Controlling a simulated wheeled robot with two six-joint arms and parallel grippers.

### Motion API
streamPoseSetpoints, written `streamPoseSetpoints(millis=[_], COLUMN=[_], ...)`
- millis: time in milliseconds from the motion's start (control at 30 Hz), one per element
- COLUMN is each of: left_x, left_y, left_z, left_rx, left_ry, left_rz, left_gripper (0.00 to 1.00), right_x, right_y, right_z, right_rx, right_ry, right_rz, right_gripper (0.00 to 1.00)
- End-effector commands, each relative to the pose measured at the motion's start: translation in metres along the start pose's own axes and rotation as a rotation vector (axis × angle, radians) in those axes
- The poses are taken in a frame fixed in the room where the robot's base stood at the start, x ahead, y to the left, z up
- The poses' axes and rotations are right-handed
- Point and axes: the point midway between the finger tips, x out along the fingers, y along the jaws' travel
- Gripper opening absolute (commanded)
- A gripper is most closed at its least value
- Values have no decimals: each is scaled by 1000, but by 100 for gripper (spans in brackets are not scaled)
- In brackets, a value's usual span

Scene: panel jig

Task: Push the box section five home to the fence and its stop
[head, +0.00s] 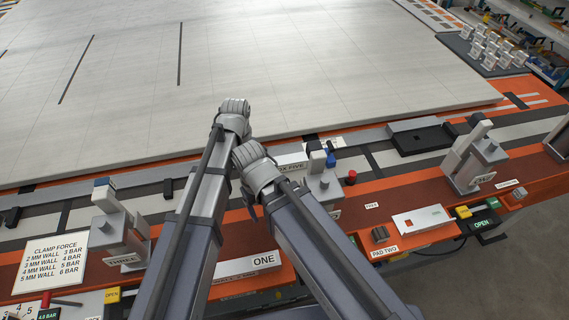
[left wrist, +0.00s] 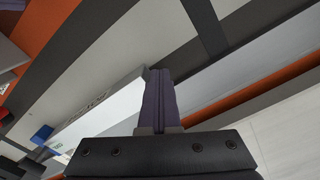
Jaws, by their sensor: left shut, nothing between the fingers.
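The box section five (head: 291,160), a pale piece with part of its lettering showing, lies behind my arms near the panel edge. It shows in the left wrist view (left wrist: 97,112) as a white block with lettering. My left gripper (left wrist: 158,78) is shut and empty, its fingertips beside the near end of the block; I cannot tell whether they touch. A long grey rail (left wrist: 255,57), likely the fence, runs past it. In the head view my left wrist hides its fingers. I cannot make out the stop.
A large pale panel (head: 270,65) fills the back. A clamp force card (head: 50,263) lies at left.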

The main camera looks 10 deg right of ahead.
Motion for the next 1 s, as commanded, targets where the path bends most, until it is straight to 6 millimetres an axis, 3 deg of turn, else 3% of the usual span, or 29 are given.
streamPoseSetpoints(millis=[1000], left_x=[0], left_y=[13], left_z=[-10], left_rx=[6], left_ry=[0], left_rz=[0], left_gripper=[0], right_x=[0], right_y=[-2], right_z=[-3], right_rx=[-6], right_ry=[1], right_rz=[0], right_gripper=[75])
